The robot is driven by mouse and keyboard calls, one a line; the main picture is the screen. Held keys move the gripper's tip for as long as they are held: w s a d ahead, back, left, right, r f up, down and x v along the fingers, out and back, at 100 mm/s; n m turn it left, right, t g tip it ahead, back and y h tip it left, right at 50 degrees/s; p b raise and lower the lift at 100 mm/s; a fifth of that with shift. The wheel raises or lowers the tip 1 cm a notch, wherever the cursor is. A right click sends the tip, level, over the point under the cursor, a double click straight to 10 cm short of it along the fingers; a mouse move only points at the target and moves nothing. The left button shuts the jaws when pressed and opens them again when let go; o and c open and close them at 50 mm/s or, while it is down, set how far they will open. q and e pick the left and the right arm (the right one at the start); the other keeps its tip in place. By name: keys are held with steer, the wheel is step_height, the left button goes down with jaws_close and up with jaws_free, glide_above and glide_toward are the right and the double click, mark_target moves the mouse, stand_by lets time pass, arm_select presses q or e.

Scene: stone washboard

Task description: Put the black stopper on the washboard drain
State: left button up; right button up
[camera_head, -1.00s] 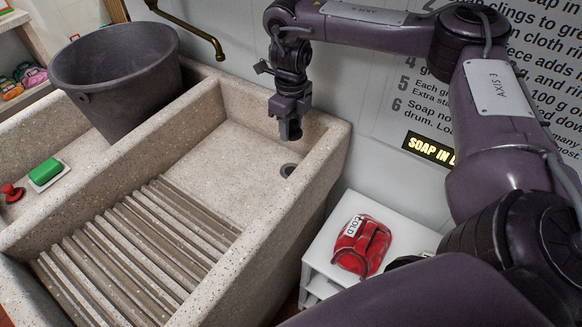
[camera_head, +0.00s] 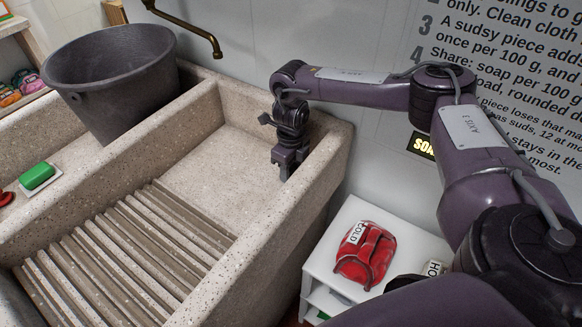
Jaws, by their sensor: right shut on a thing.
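The stone washboard (camera_head: 243,250) has a ribbed slope at the front and a flat basin floor at the back right. My right gripper (camera_head: 287,170) reaches down into that basin at its back right corner, by the right wall. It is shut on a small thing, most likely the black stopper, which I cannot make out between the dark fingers. The drain hole is hidden behind the gripper. I cannot tell whether the held thing touches the drain. My left gripper is not in view.
A dark bucket (camera_head: 112,80) stands in the left basin. A green soap (camera_head: 37,175) and a red knobbed piece (camera_head: 5,198) lie at the left. A brass tap (camera_head: 190,27) juts from the wall. A red bag (camera_head: 365,255) lies on a white stand (camera_head: 322,270) at the right.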

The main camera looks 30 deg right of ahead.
steer(key=shift+f, duration=0.15)
steer(key=o, duration=0.7)
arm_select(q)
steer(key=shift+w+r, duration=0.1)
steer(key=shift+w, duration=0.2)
arm_select(e)
steer(key=o, duration=0.3)
step_height(320, 180, up, 8)
steer(key=shift+r+p, duration=0.15)
steer(key=shift+p, duration=0.45)
arm_select(q)
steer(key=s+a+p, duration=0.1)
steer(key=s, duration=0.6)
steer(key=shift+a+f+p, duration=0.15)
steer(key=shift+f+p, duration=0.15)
steer(key=shift+p, duration=0.1)
arm_select(e)
step_height(320, 180, up, 4)
steer(key=shift+r, duration=0.1)
